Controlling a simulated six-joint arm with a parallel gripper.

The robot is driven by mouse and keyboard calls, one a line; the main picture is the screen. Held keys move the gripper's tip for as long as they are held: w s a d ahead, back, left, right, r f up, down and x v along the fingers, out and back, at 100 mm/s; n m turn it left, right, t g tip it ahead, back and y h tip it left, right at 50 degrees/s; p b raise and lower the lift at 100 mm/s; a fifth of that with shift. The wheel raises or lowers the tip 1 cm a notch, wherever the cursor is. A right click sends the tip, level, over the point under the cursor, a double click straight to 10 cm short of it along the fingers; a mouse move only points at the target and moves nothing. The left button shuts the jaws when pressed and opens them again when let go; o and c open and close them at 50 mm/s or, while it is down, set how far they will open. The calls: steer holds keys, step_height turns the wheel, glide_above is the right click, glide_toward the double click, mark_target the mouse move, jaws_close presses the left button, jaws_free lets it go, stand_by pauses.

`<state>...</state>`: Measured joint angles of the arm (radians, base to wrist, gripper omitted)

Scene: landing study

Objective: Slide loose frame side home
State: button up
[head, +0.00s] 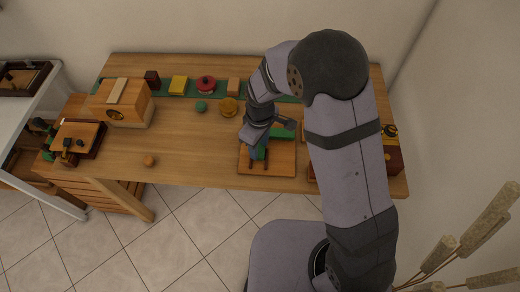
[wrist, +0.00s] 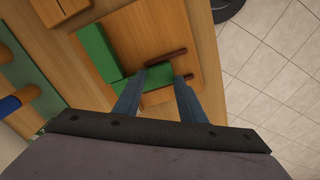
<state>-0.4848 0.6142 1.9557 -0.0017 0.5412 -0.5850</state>
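A square wooden board (head: 285,158) lies on the bench below my gripper; it also shows in the wrist view (wrist: 185,25). A fixed-looking green bar (head: 284,132) runs along its far edge and appears in the wrist view as a green block (wrist: 99,52). A second green bar (wrist: 158,74), the loose frame side, lies between my blue fingertips (wrist: 158,84) and fills the gap between them. In the head view my gripper (head: 257,146) is low over the board, partly hiding this bar. Thin dark brown strips (wrist: 166,58) lie beside the bar. Contact at the bar's end is unclear.
A wooden box (head: 122,102) stands at the back left. A yellow block (head: 178,85), a red round piece (head: 206,84) and several small pieces stand on a green strip behind. The bench's middle left is mostly clear.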

steer(key=shift+s+d+f, duration=0.2)
steer(key=shift+s+f, duration=0.45)
steer(key=shift+f, duration=0.15)
steer(key=shift+w+a+r+p, duration=0.1)
steer(key=shift+w+r+p, duration=0.05)
steer(key=shift+r+p, duration=0.45)
steer(key=shift+w+a+r+p, duration=0.1)
steer(key=shift+w+r+p, duration=0.05)
steer(key=shift+r+p, duration=0.35)
steer(key=shift+w+r+p, duration=0.15)
steer(key=shift+r+p, duration=1.1)
steer(key=shift+r, duration=0.2)
